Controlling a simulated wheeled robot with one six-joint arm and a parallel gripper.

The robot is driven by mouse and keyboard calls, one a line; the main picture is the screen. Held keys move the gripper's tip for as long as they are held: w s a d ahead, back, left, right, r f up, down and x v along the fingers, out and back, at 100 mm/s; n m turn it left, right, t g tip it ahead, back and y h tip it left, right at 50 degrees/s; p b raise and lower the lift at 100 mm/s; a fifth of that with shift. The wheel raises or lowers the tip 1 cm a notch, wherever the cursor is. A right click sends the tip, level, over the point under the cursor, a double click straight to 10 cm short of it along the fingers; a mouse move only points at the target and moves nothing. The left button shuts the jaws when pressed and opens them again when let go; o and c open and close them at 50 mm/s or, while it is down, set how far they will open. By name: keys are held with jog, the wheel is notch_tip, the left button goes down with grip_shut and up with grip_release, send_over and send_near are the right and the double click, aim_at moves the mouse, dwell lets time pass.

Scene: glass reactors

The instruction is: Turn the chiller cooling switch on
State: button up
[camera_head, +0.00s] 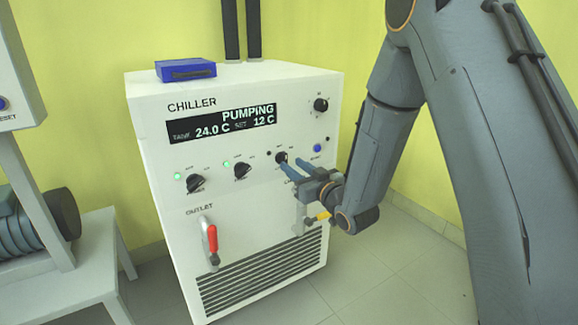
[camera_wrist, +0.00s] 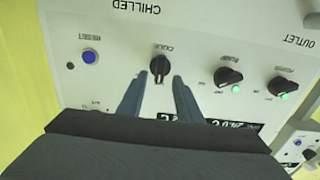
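The white chiller (camera_head: 240,210) stands ahead, and its display reads PUMPING, tank 24.0 C and set 12 C. The cooling switch is a black rotary knob (camera_head: 281,157) on the right of the panel's knob row. The small lamp beside it (camera_head: 269,153) looks dark. In the upside-down wrist view the cooling knob (camera_wrist: 160,68) has its bar near upright. My gripper (camera_head: 290,164) is at the panel, its two blue fingers apart. In the wrist view the open fingertips (camera_wrist: 159,78) flank the knob with a visible gap each side. Contact cannot be told.
Two other knobs, (camera_head: 195,183) and (camera_head: 242,170), sit left with green lamps lit. A blue reset button (camera_head: 317,148) is to the right. A red-handled outlet valve (camera_head: 212,240) and a yellow-handled valve (camera_head: 320,217) are below. A blue box (camera_head: 186,70) lies on top.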

aim_at(287, 161)
jog(key=shift+x, duration=1.75)
grip_shut()
jog(key=m+p, duration=0.3)
jog(key=m, duration=0.2)
jog(key=shift+d+m, duration=0.1)
jog(key=shift+m, duration=0.3)
jog(key=m+p, duration=0.3)
jog(key=m, duration=0.2)
jog(key=shift+w+f+m+p, duration=0.1)
jog(key=shift+m+p, duration=0.2)
jog(key=shift+m, duration=0.4)
